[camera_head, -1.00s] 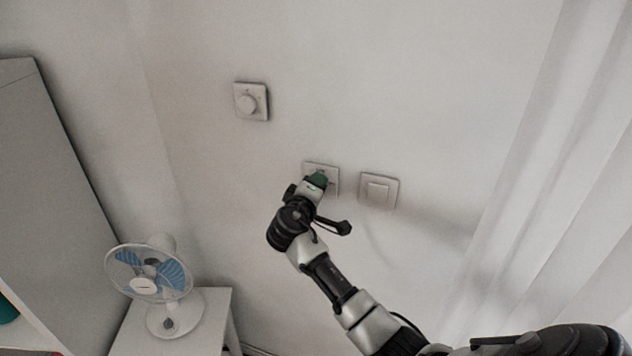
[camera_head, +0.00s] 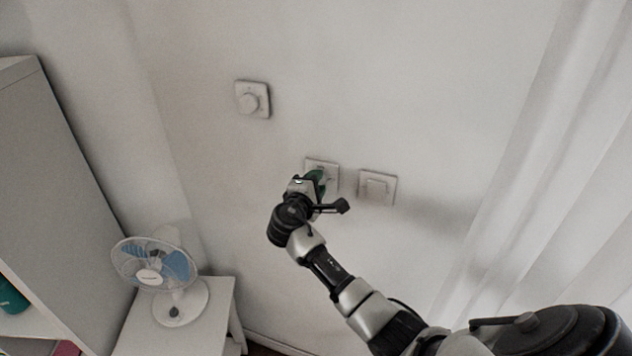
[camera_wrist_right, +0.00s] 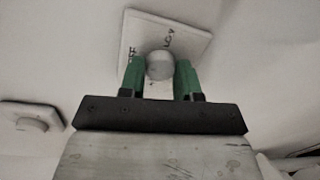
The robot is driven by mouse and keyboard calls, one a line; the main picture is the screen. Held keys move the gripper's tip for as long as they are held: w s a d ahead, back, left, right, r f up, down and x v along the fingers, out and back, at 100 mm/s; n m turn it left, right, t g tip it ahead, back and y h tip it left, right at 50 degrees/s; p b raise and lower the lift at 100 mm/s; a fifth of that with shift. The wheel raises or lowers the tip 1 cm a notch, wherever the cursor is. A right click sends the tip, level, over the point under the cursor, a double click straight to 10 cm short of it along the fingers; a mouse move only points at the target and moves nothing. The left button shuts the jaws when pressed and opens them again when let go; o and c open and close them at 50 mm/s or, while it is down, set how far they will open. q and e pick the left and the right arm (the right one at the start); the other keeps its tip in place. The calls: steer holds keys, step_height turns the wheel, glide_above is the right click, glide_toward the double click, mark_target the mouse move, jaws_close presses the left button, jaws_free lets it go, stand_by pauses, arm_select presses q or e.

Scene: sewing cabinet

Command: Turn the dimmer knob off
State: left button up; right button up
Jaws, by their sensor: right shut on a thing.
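The dimmer knob (camera_wrist_right: 160,65) is a small round light-grey knob on a square white wall plate (camera_wrist_right: 193,38) with small dark markings. In the head view the plate (camera_head: 331,166) is the middle one of three, and its knob is mostly hidden by my gripper. My right gripper (camera_head: 320,180) is at this plate. In the right wrist view the green fingers of the right gripper (camera_wrist_right: 160,77) stand on both sides of the knob, shut on it. The knob's exact pointer setting cannot be read. My left gripper is not in view.
Another round-knob plate (camera_head: 251,99) is up and left on the wall. A flat rocker switch (camera_head: 377,188) sits close to the right. A white fan (camera_head: 155,265) stands on a small white table (camera_head: 217,305) at lower left. A pale curtain (camera_head: 560,190) hangs at right.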

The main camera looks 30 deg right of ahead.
steer(key=shift+f, duration=0.1)
steer(key=o, duration=0.9)
steer(key=shift+o, duration=0.2)
steer(key=shift+a, duration=0.1)
steer(key=b+v, duration=0.4)
steer(key=v, duration=0.6)
steer(key=shift+s+a, duration=0.2)
steer(key=shift+a, duration=0.05)
